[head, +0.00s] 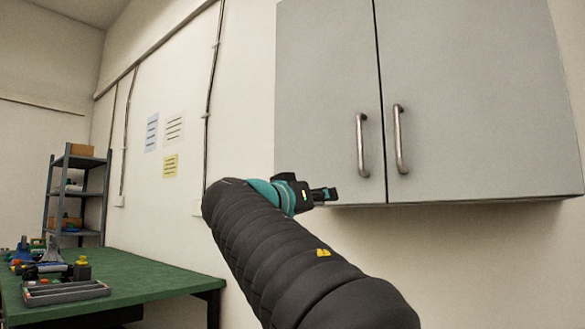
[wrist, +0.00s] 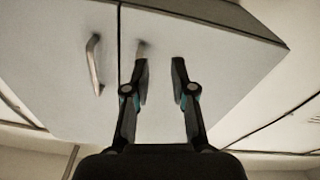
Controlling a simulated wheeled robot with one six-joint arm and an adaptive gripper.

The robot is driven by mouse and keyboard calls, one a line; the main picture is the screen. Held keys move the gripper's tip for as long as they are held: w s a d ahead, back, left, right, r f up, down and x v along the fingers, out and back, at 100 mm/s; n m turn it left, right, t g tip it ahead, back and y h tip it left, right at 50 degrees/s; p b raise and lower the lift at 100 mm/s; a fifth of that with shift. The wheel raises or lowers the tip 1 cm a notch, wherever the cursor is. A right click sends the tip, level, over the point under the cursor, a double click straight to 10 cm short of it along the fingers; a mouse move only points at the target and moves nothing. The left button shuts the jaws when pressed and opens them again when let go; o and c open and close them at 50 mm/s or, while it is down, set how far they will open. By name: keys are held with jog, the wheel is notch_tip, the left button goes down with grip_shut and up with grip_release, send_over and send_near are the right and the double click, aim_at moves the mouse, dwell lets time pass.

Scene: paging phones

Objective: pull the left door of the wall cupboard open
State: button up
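The wall cupboard has two plain grey doors, both shut. Its left door (head: 325,90) carries an upright metal bar handle (head: 361,145) near its right edge. My gripper (head: 330,194) is at the left door's lower edge in the head view, left of and below that handle. In the wrist view, which looks turned over, my gripper (wrist: 161,65) is open and empty, with both fingers in front of the left door (wrist: 220,75). One finger partly hides the left door's handle (wrist: 141,47), which is not between the fingers. Contact with the door cannot be told.
The right door (head: 480,100) has its own bar handle (head: 400,140) close beside the left one; it also shows in the wrist view (wrist: 94,65). A green workbench (head: 150,280) with a grey tray (head: 65,293) and a shelf rack (head: 78,163) stand at left. The wall below the cupboard is clear.

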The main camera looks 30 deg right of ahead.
notch_tip(320, 180, up, 9)
jog(key=m+g+h, duration=0.3)
jog(key=m+h, duration=0.1)
jog(key=m, duration=0.1)
notch_tip(320, 180, up, 5)
jog(key=p, duration=0.4)
send_over(360, 170)
jog(key=shift+w+d+r, duration=0.1)
jog(key=shift+w+d, duration=0.1)
jog(key=shift+d, duration=0.05)
jog(key=shift+c, duration=0.3)
grip_shut()
